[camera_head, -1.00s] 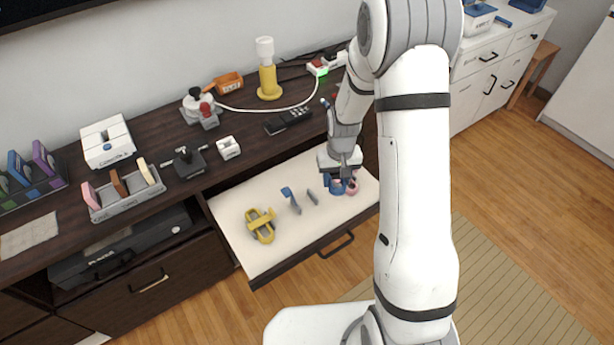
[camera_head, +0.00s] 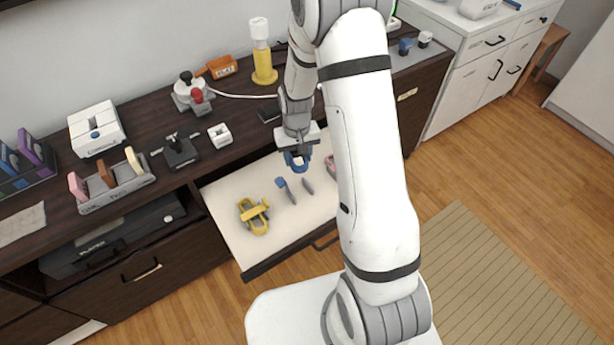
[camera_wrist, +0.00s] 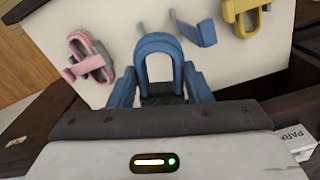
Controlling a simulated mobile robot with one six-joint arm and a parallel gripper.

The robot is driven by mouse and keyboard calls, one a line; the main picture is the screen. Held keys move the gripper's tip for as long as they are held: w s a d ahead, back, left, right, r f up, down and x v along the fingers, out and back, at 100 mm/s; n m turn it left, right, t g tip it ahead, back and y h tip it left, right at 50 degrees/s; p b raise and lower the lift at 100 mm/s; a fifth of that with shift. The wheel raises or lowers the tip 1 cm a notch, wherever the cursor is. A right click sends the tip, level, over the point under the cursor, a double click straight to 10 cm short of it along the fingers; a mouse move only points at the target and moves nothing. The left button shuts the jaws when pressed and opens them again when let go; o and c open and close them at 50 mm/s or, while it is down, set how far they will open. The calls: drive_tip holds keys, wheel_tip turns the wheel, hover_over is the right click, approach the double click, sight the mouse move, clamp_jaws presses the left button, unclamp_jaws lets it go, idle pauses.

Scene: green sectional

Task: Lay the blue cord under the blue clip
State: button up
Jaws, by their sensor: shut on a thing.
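My gripper (camera_head: 297,152) is shut on the blue cord (camera_head: 294,164), a closed-looking blue loop, and holds it above the pale open drawer (camera_head: 232,196). In the wrist view the cord (camera_wrist: 160,40) stands up as an arch beyond my gripper (camera_wrist: 161,90); its lower part is hidden. The blue clip (camera_head: 283,185) stands in the drawer, apart from the cord and nearer the drawer front. In the wrist view the blue clip (camera_wrist: 204,32) is right of the cord, with a raised post and a flat tab.
A yellow cord with a yellow clip across it (camera_head: 254,215) lies left in the drawer. A pink cord and clip (camera_wrist: 88,62) lie on the other side. A thin grey strip (camera_head: 307,187) is beside the blue clip. The drawer front (camera_head: 282,258) forms a raised edge.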

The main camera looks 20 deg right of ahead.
wheel_tip(320, 180, down, 7)
drive_tip(key=s+n+b, duration=0.2)
drive_tip(key=n+b, duration=0.1)
drive_tip(key=b, duration=0.8)
drive_tip(key=shift+s+d+b, duration=0.3)
drive_tip(key=shift+d+b, duration=0.1)
drive_tip(key=shift+r, duration=0.15)
drive_tip(key=shift+s, duration=0.15)
